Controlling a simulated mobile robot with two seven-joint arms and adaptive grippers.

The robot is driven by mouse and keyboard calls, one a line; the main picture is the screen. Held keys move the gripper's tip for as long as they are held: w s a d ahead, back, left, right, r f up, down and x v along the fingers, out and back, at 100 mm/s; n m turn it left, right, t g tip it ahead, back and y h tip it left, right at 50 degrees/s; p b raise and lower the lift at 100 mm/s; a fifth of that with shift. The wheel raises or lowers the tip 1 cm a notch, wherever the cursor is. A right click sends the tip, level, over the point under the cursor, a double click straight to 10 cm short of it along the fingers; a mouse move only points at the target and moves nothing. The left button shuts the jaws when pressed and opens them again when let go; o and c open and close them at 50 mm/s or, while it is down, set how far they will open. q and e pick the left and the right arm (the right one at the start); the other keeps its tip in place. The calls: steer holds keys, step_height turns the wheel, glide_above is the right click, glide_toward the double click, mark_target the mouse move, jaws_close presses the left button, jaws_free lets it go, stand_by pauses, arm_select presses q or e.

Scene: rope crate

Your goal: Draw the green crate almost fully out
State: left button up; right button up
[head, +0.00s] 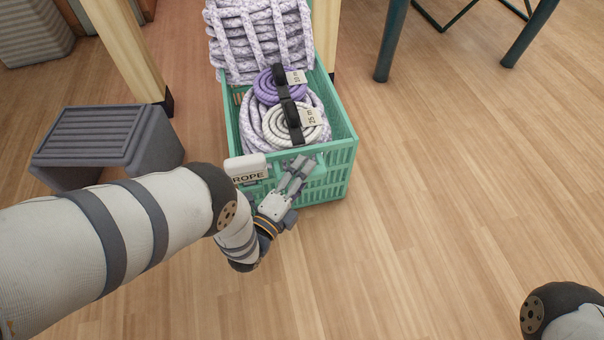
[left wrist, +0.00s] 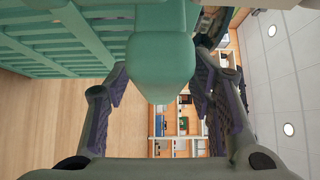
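The green crate (head: 342,160) stands on the floor, its front end clear of the wooden legs and its far end hidden behind stacked rope. It holds coiled white and purple ropes (head: 291,124) with tags. A white label reading ROPE (head: 247,169) is at its front left. My left gripper (head: 297,172) is at the middle of the crate's front. My right gripper is out of view.
A grey step stool (head: 105,140) stands left of the crate, close to my left arm. Wooden legs (head: 128,50) flank the crate's far part. Dark green legs (head: 391,45) stand at the upper right. The floor in front and to the right is clear.

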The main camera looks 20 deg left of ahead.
arm_select(q)
steer(key=s+a, duration=0.2)
steer(key=s, duration=0.9)
steer(key=shift+s+a, duration=0.15)
steer(key=shift+s, duration=0.25)
